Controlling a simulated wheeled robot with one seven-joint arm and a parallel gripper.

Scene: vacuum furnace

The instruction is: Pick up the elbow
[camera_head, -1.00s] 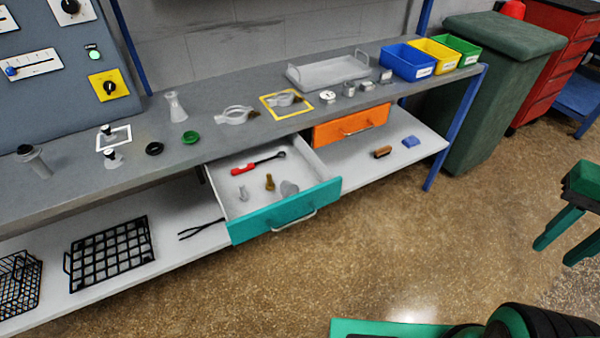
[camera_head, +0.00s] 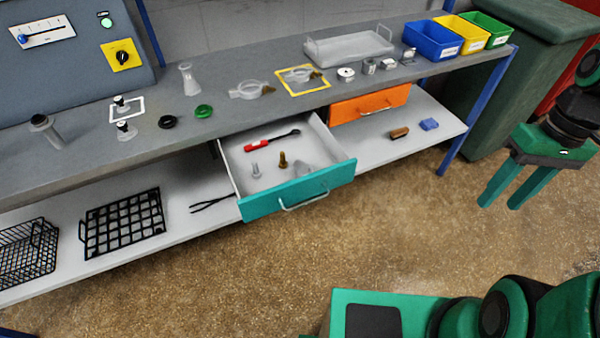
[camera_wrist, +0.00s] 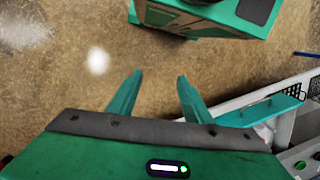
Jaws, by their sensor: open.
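No part is certain as the elbow. A grey flanged tube piece (camera_head: 47,130) at the left of the bench may be it; its bend is unclear. A small grey rounded part (camera_head: 303,170) in the open teal-fronted drawer (camera_head: 325,186) is also too small to tell. My gripper (camera_head: 502,200) is at the right in the head view, over the floor and apart from the bench, fingers pointing down. In the wrist view my gripper (camera_wrist: 160,76) is open, with only floor between its fingers.
The drawer also holds a red-handled tool (camera_head: 270,141) and a brass part (camera_head: 283,160). The bench (camera_head: 225,140) carries clamps, rings and a grey tray (camera_head: 350,48). Blue, yellow and green bins stand at its right end. A blue bench leg (camera_head: 478,110) stands near my gripper. Floor ahead is clear.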

